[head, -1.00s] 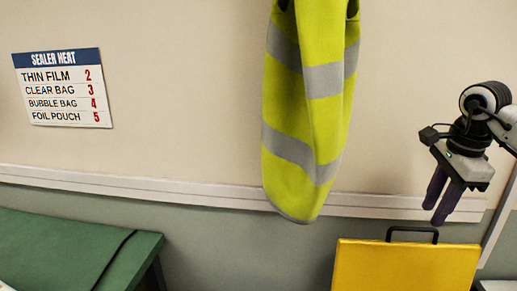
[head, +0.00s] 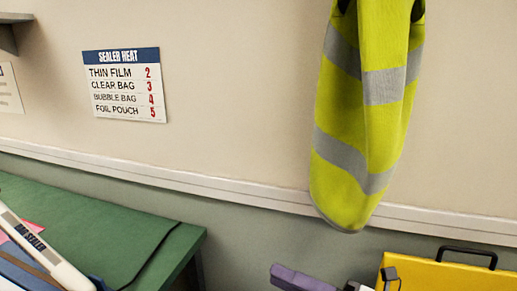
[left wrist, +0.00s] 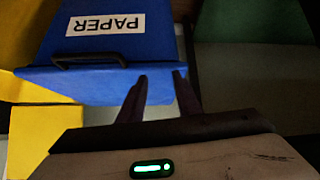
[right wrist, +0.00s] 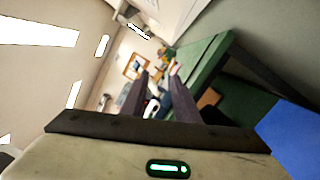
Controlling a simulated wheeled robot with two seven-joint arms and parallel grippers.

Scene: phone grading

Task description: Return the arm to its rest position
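My right gripper (head: 290,275) shows at the bottom edge of the head view, with one purple finger lying sideways and the rest cut off. In the right wrist view its two dark fingers (right wrist: 156,75) stand apart with nothing between them, in front of a distant room and a green bench. My left gripper (left wrist: 160,77) is out of the head view. In the left wrist view its fingers are apart and empty, over the front of a blue bin marked PAPER (left wrist: 175,45) with a dark handle.
A green bench (head: 120,225) with a white sealer (head: 48,255) is at lower left. A yellow bin (head: 440,275) with a black handle is at lower right. A hi-vis vest (head: 365,120) hangs on the wall beside a sealer heat sign (head: 125,85).

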